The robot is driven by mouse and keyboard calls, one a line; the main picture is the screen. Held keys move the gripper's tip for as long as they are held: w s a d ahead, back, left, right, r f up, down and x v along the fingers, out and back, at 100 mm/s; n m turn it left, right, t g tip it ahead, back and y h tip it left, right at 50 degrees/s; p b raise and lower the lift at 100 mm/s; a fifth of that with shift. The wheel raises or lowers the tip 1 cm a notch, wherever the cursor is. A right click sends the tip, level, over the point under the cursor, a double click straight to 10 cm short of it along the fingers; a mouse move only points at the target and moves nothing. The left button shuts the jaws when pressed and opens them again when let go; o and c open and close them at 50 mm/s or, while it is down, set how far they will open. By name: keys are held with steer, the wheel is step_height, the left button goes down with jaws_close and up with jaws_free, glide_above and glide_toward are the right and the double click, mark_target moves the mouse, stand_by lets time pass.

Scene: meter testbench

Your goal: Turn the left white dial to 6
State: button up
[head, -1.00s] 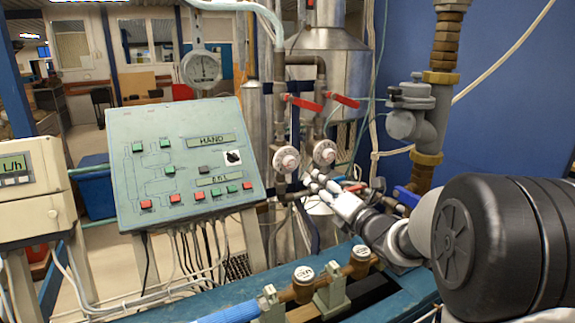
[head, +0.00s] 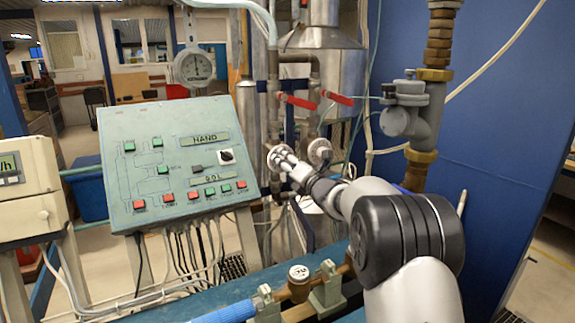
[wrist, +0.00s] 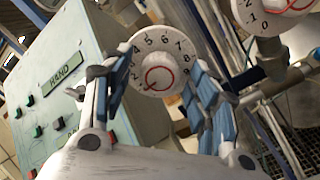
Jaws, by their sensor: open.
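The left white dial (wrist: 157,62) is round, with black numbers and a curved red mark. Numbers around 4 to 8 show along its upper rim in the wrist view; I cannot tell its exact setting. In the head view the left dial (head: 272,153) is partly covered by my gripper (head: 284,160). My gripper is open, with one finger on each side of the dial in the wrist view. I cannot tell whether the fingers touch it. The right white dial (head: 320,151) stands just to the right, and it also shows at the wrist view's upper right (wrist: 270,14).
A sloped green control panel (head: 120,195) with coloured buttons stands to the left. Red valve handles (head: 298,101) sit on pipes above the dials. A thick pipe with brass fittings (head: 421,155) rises at the right. A blue bench and brown pipework lie below.

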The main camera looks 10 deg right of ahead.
steer(key=shift+w, duration=0.1)
steer(key=c, duration=1.1)
steer(key=shift+o, duration=0.2)
